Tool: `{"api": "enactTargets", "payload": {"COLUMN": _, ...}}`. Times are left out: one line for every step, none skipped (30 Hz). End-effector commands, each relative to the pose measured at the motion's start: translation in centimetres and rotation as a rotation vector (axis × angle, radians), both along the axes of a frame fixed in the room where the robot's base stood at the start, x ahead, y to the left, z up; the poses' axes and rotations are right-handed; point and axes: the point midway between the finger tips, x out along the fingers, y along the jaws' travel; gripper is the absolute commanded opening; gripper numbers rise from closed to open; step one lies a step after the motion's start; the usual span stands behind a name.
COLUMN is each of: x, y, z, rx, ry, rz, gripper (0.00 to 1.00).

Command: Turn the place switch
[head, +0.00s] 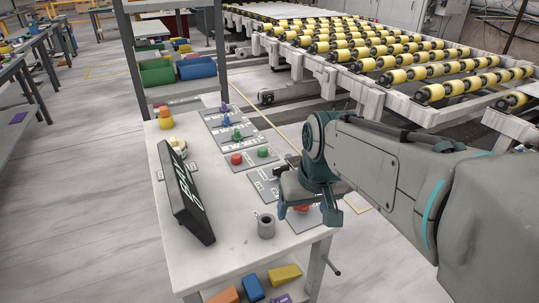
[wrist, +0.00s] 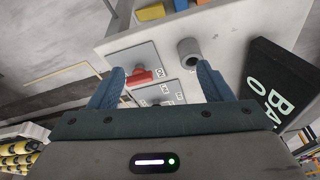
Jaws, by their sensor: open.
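A red switch handle (wrist: 140,78) sits on a grey panel (wrist: 124,58) on the slab; in the wrist view it lies between my fingers, nearer the left one. In the head view the red handle (head: 301,208) is partly hidden by my gripper (head: 307,212), which hangs over the near right part of the slab. My gripper (wrist: 160,70) is open and empty in the wrist view. A second grey panel (wrist: 158,90) with small white labels lies beside the first; its control is not clear in the wrist view. I cannot read which label names the switch.
A grey cylinder (head: 266,228) stands left of my gripper, close to it. A dark tilted sign (head: 187,200) stands at the slab's left. Several panels with red, green, blue and purple controls (head: 236,158) run toward the back. Coloured blocks (head: 253,288) lie below the near edge.

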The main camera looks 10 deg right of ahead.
Motion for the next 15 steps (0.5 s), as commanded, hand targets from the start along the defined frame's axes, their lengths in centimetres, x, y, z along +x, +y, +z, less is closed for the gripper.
{"api": "enactTargets", "payload": {"x": 2.3, "y": -0.2, "z": -0.4, "rx": 0.008, "ry": -0.008, "rz": 0.013, "gripper": 0.73}}
{"api": "enactTargets", "payload": {"x": 3.5, "y": -0.4, "z": -0.1, "rx": 0.011, "ry": -0.013, "rz": 0.024, "gripper": 0.73}}
{"api": "enactTargets", "payload": {"x": 5.1, "y": -0.6, "z": 0.3, "rx": 0.015, "ry": -0.021, "rz": 0.038, "gripper": 0.73}}
{"api": "enactTargets", "payload": {"x": 6.3, "y": -0.7, "z": 0.5, "rx": 0.017, "ry": -0.027, "rz": 0.049, "gripper": 0.73}}
{"api": "enactTargets", "payload": {"x": 7.4, "y": -0.9, "z": 0.7, "rx": 0.018, "ry": -0.032, "rz": 0.06, "gripper": 0.73}}
{"api": "enactTargets", "payload": {"x": 9.0, "y": -1.2, "z": 1.0, "rx": 0.02, "ry": -0.041, "rz": 0.074, "gripper": 0.73}}
{"api": "enactTargets", "payload": {"x": 10.2, "y": -1.3, "z": 1.2, "rx": 0.019, "ry": -0.047, "rz": 0.087, "gripper": 0.73}}
{"api": "enactTargets", "payload": {"x": 11.3, "y": -1.5, "z": 1.3, "rx": 0.019, "ry": -0.053, "rz": 0.098, "gripper": 0.73}}
{"api": "enactTargets", "payload": {"x": 12.8, "y": -1.8, "z": 1.5, "rx": 0.017, "ry": -0.062, "rz": 0.112, "gripper": 0.73}}
{"api": "enactTargets", "payload": {"x": 13.9, "y": -2.0, "z": 1.7, "rx": 0.015, "ry": -0.068, "rz": 0.125, "gripper": 0.73}}
{"api": "enactTargets", "payload": {"x": 14.9, "y": -2.2, "z": 1.8, "rx": 0.013, "ry": -0.075, "rz": 0.136, "gripper": 0.73}}
{"api": "enactTargets", "payload": {"x": 16.1, "y": -2.4, "z": 1.9, "rx": 0.01, "ry": -0.083, "rz": 0.15, "gripper": 0.73}}
{"api": "enactTargets", "payload": {"x": 17.0, "y": -2.5, "z": 2.0, "rx": 0.006, "ry": -0.088, "rz": 0.162, "gripper": 0.73}}
{"api": "enactTargets", "payload": {"x": 17.8, "y": -2.6, "z": 2.1, "rx": 0.004, "ry": -0.094, "rz": 0.172, "gripper": 0.73}}
{"api": "enactTargets", "payload": {"x": 18.7, "y": -2.8, "z": 2.2, "rx": -0.001, "ry": -0.101, "rz": 0.185, "gripper": 0.73}}
